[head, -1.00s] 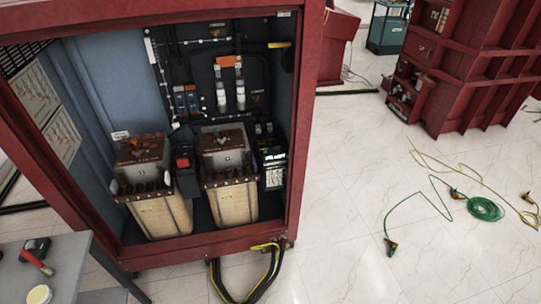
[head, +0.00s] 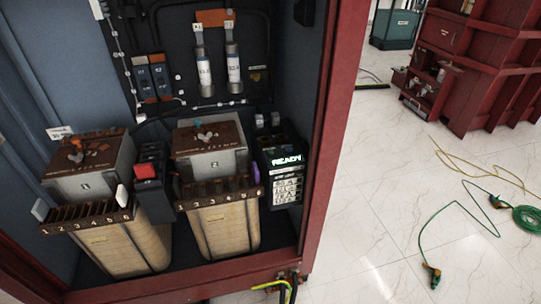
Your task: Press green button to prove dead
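A dark device (head: 263,160) stands at the right inside the red cabinet. A black unit with a red block on top (head: 146,172) stands between two transformers, left (head: 125,238) and right (head: 225,228). Neither of my grippers is in view.
The red cabinet's right post (head: 337,130) and bottom sill (head: 190,284) frame the opening. Black and yellow-green cables (head: 272,286) come out at the lower right. Green (head: 462,205) and yellow leads lie on the white floor, which is mostly clear.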

